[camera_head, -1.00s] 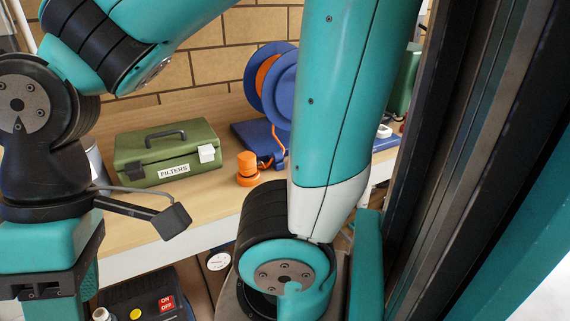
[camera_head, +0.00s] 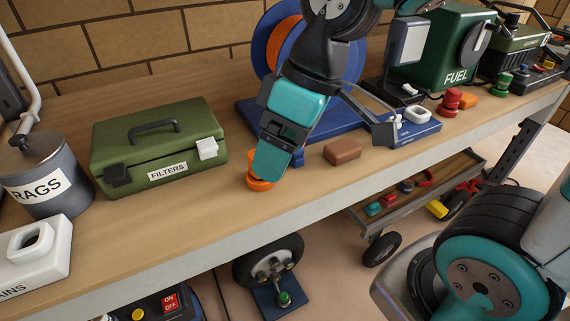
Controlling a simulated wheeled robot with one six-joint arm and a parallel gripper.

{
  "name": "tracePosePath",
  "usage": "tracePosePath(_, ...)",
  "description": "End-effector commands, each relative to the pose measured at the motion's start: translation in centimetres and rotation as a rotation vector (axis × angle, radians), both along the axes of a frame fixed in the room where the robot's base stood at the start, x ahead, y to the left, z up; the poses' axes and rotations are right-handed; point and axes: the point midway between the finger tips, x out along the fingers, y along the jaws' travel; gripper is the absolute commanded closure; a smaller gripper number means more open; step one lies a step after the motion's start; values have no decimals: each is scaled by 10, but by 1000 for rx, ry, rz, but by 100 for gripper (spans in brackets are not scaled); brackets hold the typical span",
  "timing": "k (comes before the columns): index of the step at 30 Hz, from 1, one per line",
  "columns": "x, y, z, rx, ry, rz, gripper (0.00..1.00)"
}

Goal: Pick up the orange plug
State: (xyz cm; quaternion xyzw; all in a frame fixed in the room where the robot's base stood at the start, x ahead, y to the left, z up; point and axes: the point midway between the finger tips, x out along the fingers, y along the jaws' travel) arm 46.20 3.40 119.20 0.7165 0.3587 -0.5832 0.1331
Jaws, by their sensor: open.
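The orange plug (camera_head: 257,185) stands near the front edge of the workbench, to the right of the green FILTERS box. Only its lower rim and left side show; my gripper hides the rest. My gripper (camera_head: 270,174) points down over the plug, its teal fingers overlapping it in the picture. The gripper is open. I cannot tell whether the fingers are around the plug or still above or in front of it. The blue cable reel (camera_head: 270,42) with its orange winding stands behind my gripper on a blue base.
The FILTERS box (camera_head: 158,153), a grey RAGS can (camera_head: 42,190) and a white container (camera_head: 32,262) stand left. A brown block (camera_head: 342,151), a white ring on a blue item (camera_head: 415,122), red knob (camera_head: 452,102) and green FUEL can (camera_head: 432,55) are right. A cart tray (camera_head: 415,195) sits below.

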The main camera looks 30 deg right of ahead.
Motion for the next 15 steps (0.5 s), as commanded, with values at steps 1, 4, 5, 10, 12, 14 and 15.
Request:
tracePosePath(1, 33, -12, -4, -7, -38, 22, 21)
tracePosePath(4, 87, -38, -10, -27, -125, 97, 21)
tracePosePath(5, 100, -46, -13, -36, -148, 119, 21)
tracePosePath(10, 144, -78, -25, -70, -226, 197, 21)
tracePosePath(12, 149, -79, -33, -74, -235, 210, 21)
tracePosePath(14, 151, -75, -43, -74, -233, 213, 21)
tracePosePath(15, 153, -72, -50, -75, -233, 213, 21)
